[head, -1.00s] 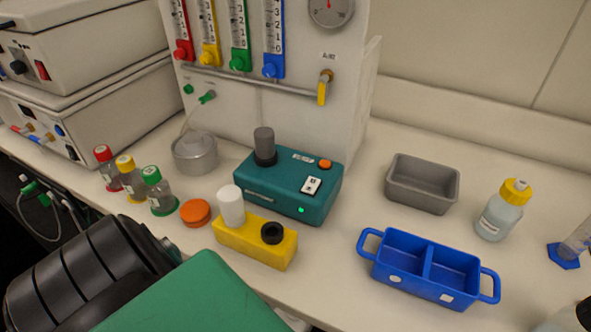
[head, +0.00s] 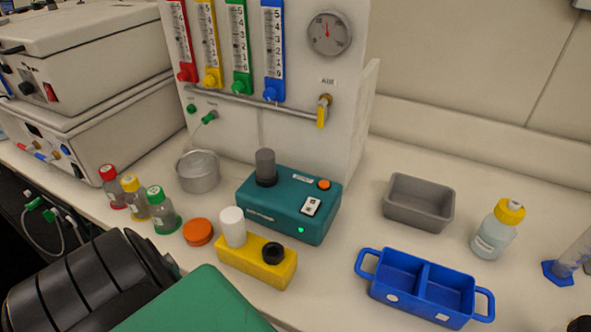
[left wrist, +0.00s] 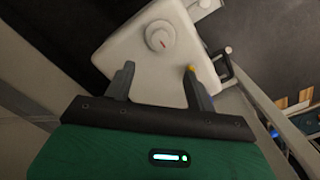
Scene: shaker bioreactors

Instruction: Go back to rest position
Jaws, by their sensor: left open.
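My left arm shows at the lower left of the head view, as black links and a green body, over the bench's front edge. Its fingertips are out of that view. In the left wrist view my left gripper (left wrist: 158,84) has its two dark fingers spread apart with nothing between them. Beyond the fingers is a white box with a round knob (left wrist: 160,38); I cannot tell the distance. My right gripper is not in view.
On the bench stand a teal device (head: 288,205), yellow block (head: 255,262), blue two-part tray (head: 425,290), grey bin (head: 418,203), yellow-capped bottle (head: 497,230), small capped bottles (head: 162,210) and an orange cap (head: 198,231). The flowmeter panel (head: 285,130) stands behind.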

